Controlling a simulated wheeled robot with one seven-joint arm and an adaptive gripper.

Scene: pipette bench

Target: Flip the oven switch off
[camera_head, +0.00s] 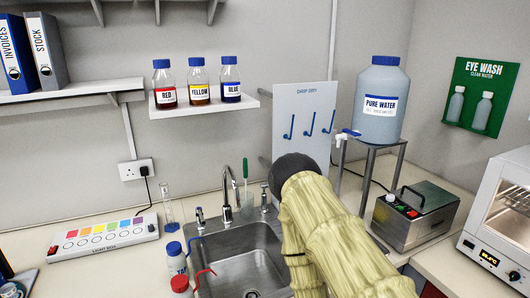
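The oven (497,225) is a white box with a glass door, cut off by the right edge of the picture. Its front panel carries a dark display (488,258) with lit characters and a small round control (515,276) to the right of it. I cannot tell for sure which control is the oven switch, or its position. My arm, in a pale yellow ribbed sleeve with a dark rounded end, rises from the bottom middle in front of the sink. My gripper is not visible, so I cannot see whether it is near the oven.
A metal bath (415,215) with a black handle stands left of the oven. A pure water jug (381,100) sits on a metal stand. The sink (240,262) is left of my arm, with bottles beside it. A light box (103,237) stands at left.

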